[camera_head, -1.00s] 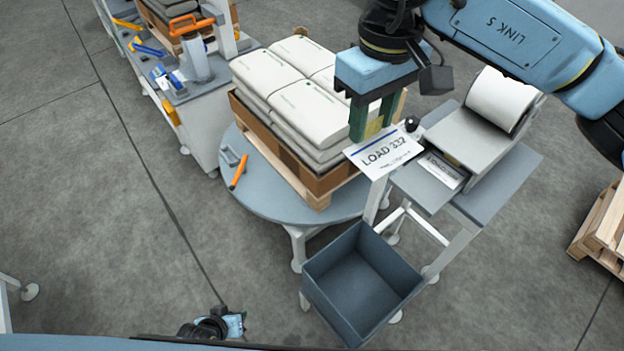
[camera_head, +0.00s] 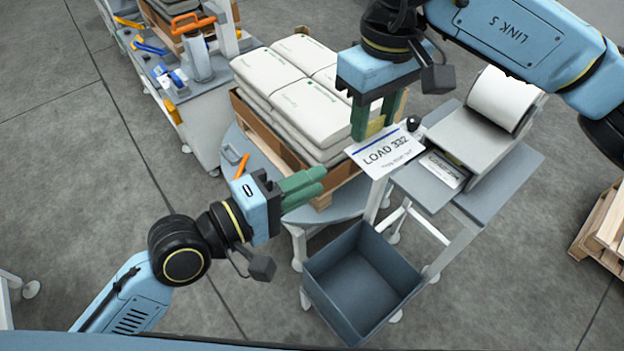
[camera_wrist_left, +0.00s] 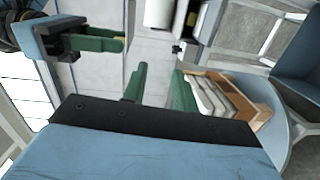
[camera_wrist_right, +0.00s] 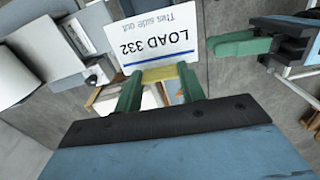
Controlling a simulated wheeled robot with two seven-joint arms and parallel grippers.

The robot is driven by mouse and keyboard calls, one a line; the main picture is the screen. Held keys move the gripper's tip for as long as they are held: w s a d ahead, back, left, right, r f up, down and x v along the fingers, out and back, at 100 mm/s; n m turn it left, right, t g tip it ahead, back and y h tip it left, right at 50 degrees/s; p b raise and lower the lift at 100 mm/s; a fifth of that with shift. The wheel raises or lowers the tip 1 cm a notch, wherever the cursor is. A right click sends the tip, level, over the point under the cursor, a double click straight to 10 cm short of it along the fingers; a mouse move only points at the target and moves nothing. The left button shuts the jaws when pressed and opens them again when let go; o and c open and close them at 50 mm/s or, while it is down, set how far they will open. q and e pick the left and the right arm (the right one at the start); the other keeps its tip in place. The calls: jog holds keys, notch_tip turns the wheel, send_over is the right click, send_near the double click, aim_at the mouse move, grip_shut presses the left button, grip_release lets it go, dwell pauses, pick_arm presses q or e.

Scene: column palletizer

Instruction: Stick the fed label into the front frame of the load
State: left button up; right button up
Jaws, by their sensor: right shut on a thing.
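The white label (camera_head: 385,153) reads LOAD 332 with a blue stripe; in the right wrist view (camera_wrist_right: 158,35) "This side out" also shows. My right gripper (camera_head: 374,122) is shut on the yellow strip at its edge and holds it in the air between the load and the labeller. The load (camera_head: 300,95) is a stack of pale sacks in a brown tray on a wooden pallet. I cannot make out its front frame. My left gripper (camera_head: 305,188) is empty at the load's near corner; its fingers stand apart in the left wrist view (camera_wrist_left: 158,88).
The load stands on a round grey table (camera_head: 335,212) with an orange-handled tool (camera_head: 240,167). The labeller (camera_head: 475,140) with a white roll stands at the right, another printed label in its slot. A dark open bin (camera_head: 360,285) stands in front. A tool bench (camera_head: 200,105) is at the left.

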aim_at(386, 148)
pick_arm(q)
notch_tip(386, 148, up, 4)
jog(key=s+d+h, duration=0.1)
jog(key=s, duration=0.1)
jog(key=shift+g, duration=0.3)
jog(key=x, duration=1.1)
jog(key=shift+d, duration=0.5)
jog(key=shift+s, duration=0.1)
grip_shut()
pick_arm(e)
jog(key=o, duration=1)
